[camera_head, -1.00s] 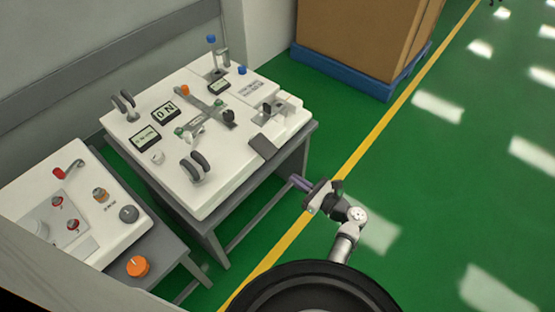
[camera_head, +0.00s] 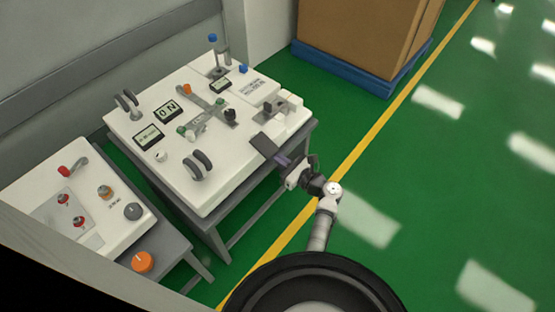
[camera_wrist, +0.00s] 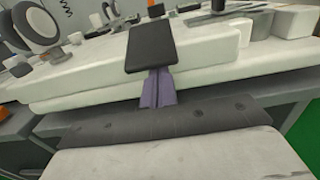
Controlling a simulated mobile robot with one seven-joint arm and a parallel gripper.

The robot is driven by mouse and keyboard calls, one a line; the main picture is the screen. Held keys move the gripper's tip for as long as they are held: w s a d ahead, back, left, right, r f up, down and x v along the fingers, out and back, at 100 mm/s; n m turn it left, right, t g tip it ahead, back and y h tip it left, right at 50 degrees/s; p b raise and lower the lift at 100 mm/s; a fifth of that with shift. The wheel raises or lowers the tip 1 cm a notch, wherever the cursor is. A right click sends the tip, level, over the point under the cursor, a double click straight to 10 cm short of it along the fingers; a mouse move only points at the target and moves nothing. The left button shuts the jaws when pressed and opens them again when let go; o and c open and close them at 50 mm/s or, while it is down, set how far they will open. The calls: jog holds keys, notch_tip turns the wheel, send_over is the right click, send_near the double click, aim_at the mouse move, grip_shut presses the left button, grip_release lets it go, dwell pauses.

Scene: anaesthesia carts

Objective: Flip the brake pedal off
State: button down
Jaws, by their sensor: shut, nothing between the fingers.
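The brake pedal looks to be the dark grey flat plate (camera_head: 263,145) at the front right edge of the white panel (camera_head: 205,200). The plate also shows in the wrist view (camera_wrist: 151,45), jutting over the panel's edge. My gripper (camera_head: 283,160) is shut and empty, with purple fingers. Its tips are close to the plate's near end. In the wrist view the fingers (camera_wrist: 158,88) point up at the plate's lower edge, and the tips are partly hidden behind it. I cannot tell whether they touch it.
The panel carries black rings (camera_head: 197,165), an "ON" display (camera_head: 167,110), a blue-topped bottle (camera_head: 220,50) and small levers. A brown box (camera_head: 360,35) on a blue pallet stands behind. The green floor at right is free.

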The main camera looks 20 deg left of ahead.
jog(key=shift+r+p, duration=0.25)
jog(key=shift+p, duration=0.05)
